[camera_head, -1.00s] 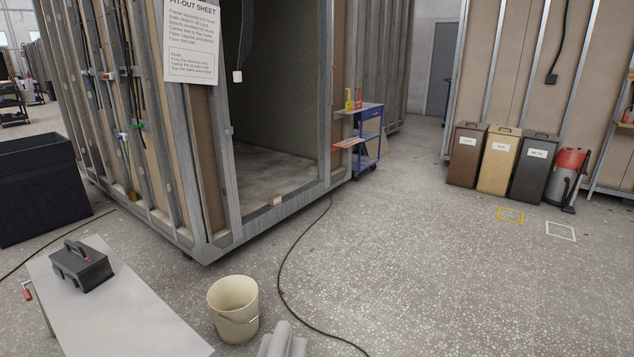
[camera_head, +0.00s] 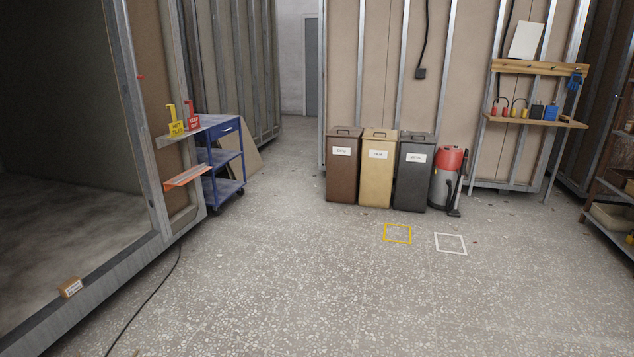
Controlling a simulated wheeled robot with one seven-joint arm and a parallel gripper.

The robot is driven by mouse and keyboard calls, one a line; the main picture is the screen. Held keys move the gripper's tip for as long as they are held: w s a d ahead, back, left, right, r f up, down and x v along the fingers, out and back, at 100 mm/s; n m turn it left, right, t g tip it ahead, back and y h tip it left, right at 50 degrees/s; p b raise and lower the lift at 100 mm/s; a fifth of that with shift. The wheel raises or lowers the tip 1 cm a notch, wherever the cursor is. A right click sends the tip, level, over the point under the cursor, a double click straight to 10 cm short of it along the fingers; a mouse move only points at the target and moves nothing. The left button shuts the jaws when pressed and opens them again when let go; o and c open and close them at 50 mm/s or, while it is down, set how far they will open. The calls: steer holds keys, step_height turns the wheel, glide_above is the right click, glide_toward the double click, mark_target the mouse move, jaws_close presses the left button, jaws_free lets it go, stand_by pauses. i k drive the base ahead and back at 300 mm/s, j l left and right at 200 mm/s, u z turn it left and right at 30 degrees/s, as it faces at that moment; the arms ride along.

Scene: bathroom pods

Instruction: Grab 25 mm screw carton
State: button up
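A small brown carton with a white label (camera_head: 70,287) sits on the metal sill of the open pod at the lower left. Its label is too small to read, so I cannot tell whether it is the 25 mm screw carton. My gripper is not in view.
A dark cable (camera_head: 150,300) lies on the floor beside the pod. A blue trolley (camera_head: 222,165) stands past the pod's corner. Three bins (camera_head: 378,168), a red and grey vacuum (camera_head: 447,180) and a wall shelf (camera_head: 535,121) line the back. The speckled floor in the middle is clear.

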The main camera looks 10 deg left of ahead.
mark_target(71, 287)
steer(key=i+u, duration=0.25)
steer(key=i, duration=0.2)
steer(key=i+u, duration=0.25)
steer(key=i, duration=0.25)
steer(key=i+u, duration=0.25)
steer(key=i, duration=0.2)
steer(key=i+l+u, duration=0.3)
steer(key=i, duration=0.15)
steer(key=i+j+u, duration=0.3)
steer(key=i, duration=0.25)
steer(key=i+l+u, duration=0.1)
steer(key=i+u, duration=0.25)
steer(key=i, duration=0.25)
steer(key=i+l+u, duration=0.1)
steer(key=i+u, duration=0.2)
steer(key=i, duration=0.25)
steer(key=i+l+u, duration=0.35)
steer(key=i, duration=0.25)
steer(key=i+j+u, duration=0.15)
steer(key=i, duration=0.25)
steer(key=i+j+u, duration=0.15)
steer(key=i, duration=0.25)
steer(key=i+j+u, duration=0.15)
steer(key=i, duration=0.3)
